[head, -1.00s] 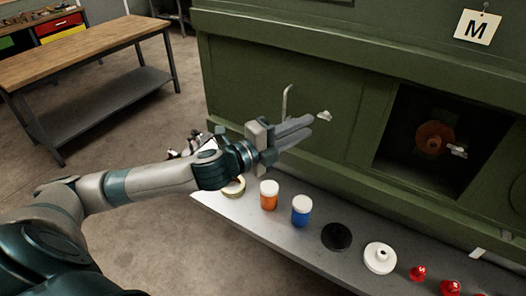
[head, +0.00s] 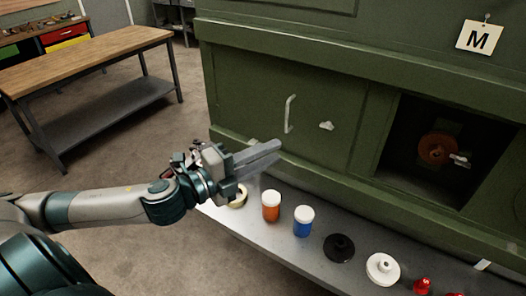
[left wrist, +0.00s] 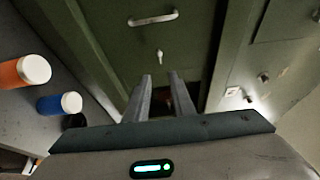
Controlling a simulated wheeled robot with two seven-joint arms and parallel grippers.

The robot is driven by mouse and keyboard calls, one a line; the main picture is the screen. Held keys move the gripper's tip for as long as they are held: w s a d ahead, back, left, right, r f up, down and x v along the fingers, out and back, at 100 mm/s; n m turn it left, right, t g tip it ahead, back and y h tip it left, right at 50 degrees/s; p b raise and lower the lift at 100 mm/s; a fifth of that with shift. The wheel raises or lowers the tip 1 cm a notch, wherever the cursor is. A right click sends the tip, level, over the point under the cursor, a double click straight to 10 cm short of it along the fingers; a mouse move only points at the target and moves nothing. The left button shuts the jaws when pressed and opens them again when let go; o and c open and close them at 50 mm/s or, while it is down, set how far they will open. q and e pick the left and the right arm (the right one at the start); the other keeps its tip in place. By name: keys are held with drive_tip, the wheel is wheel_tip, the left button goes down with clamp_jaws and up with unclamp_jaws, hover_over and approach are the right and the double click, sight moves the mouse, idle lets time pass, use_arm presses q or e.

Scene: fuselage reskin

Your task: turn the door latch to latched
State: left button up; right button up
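The door latch, a small pale knob (head: 326,125), sits on the closed green door right of the upright metal handle (head: 289,114). It lies roughly crosswise to the handle. In the left wrist view the latch (left wrist: 160,55) is just beyond the fingertips, below the handle (left wrist: 153,18). My left gripper (head: 279,147) is lower left of the latch in the head view, apart from it and empty. In the left wrist view its fingers (left wrist: 161,77) stand apart with a clear gap. My right gripper is not in view.
A grey shelf (head: 262,232) below the door holds an orange jar (head: 271,206), a blue jar (head: 303,221), a tape roll (head: 238,197), a black disc (head: 339,247) and a white disc (head: 382,268). An open bay (head: 410,125) is at right. A wooden bench (head: 85,62) stands at left.

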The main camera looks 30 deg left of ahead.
use_arm(q)
drive_tip(key=shift+s+a+p, duration=0.2)
drive_tip(key=shift+s+p, duration=0.2)
drive_tip(key=shift+s, duration=0.15)
idle(0.4)
